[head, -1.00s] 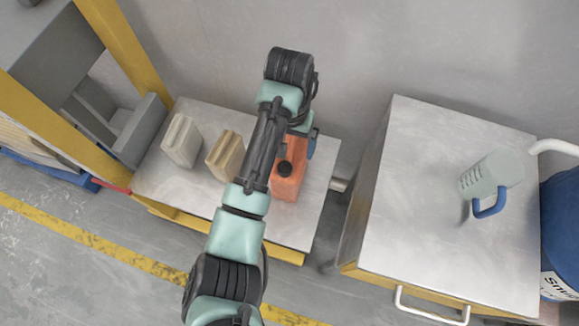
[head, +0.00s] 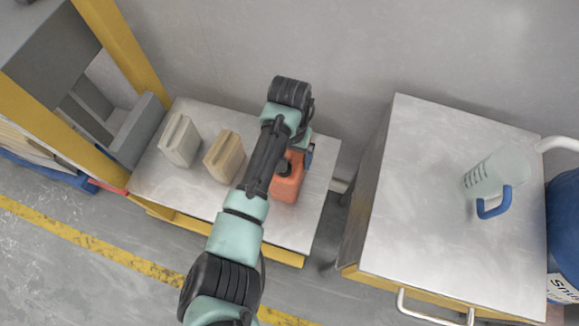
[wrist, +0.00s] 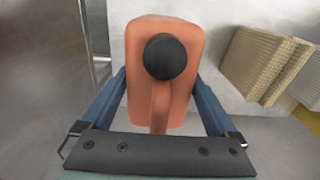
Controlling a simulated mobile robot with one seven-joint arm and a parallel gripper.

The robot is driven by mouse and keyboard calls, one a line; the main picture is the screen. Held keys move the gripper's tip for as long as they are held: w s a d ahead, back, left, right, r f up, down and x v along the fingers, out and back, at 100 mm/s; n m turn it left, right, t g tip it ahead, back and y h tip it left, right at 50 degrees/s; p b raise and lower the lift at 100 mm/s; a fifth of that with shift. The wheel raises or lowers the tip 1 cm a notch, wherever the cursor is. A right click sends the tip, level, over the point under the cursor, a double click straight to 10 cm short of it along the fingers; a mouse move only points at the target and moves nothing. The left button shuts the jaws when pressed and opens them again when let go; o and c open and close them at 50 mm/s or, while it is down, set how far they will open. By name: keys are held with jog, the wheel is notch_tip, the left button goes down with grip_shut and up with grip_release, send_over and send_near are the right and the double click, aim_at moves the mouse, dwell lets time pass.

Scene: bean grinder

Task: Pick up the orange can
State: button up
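The orange can (head: 288,183) with a black cap stands upright on the low metal table, partly hidden by my arm in the head view. In the wrist view the can (wrist: 143,97) fills the middle, with its cap toward the top and its handle below. My gripper (wrist: 161,88) is open, with one blue finger on each side of the can. The fingertips lie close beside its sides; whether they touch is unclear. In the head view my gripper (head: 306,155) is at the can's far right side, mostly hidden by my arm.
A higher metal cart (head: 433,205) at right holds a translucent jug (head: 497,173). A wall closes the back.

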grip_shut()
jog(key=shift+r, duration=0.2)
